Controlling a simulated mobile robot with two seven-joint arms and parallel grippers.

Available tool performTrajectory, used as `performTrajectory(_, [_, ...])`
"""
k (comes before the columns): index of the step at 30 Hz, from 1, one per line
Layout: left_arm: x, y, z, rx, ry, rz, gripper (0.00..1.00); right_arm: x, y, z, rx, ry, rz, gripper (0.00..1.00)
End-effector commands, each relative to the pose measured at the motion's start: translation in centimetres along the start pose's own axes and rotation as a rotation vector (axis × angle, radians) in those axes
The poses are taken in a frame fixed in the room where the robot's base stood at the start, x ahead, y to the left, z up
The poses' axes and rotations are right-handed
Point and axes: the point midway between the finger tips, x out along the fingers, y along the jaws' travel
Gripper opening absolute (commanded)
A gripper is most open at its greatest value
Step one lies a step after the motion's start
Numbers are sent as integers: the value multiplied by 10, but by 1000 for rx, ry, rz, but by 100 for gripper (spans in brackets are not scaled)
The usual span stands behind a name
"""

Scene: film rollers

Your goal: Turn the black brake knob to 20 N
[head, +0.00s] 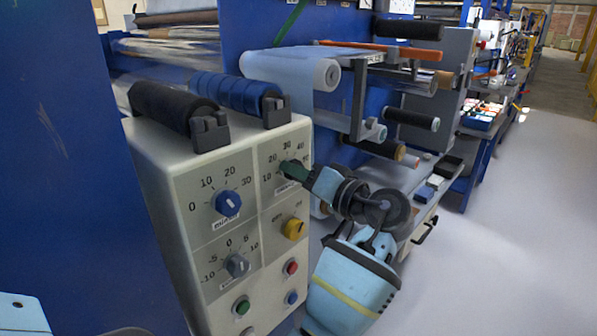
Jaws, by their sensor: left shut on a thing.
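A pale control box (170,240) carries several knobs with printed scales. The upper right dial (271,180) shows 10, 20, 30 and 40, with its last number partly covered. My left gripper (288,169) reaches this dial from the right, its dark fingers shut on the black brake knob at its centre. The fingers hide nearly all of the knob, so I cannot read where its pointer stands. The label below this dial is partly covered. My right gripper is not in view.
Beside it is a blue knob (228,203) on a 0 to 30 scale. Below are a grey knob (237,265), a yellow knob (294,228) and several push buttons. Black (172,106) and blue (232,92) rollers lie on top. Film rollers stand behind; open floor (510,230) lies right.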

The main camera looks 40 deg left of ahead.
Motion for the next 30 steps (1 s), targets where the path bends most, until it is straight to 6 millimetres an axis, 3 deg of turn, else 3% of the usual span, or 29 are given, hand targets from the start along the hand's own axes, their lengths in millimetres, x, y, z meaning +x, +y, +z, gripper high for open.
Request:
performTrajectory(7, [-1, 0, 0, 0, 2, 1, 14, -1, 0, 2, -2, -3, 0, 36])
performTrajectory(8, [-1, 0, 0, 0, 2, 1, 38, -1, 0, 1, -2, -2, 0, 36])
performTrajectory(13, [0, 0, 0, -1, 1, 1, 59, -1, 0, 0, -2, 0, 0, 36])
performTrajectory(23, [-4, 1, 0, -1, 1, 1, 59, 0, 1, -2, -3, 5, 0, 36])
performTrajectory(30, [-37, 2, 1, 1, 1, 4, 59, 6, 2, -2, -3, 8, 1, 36])
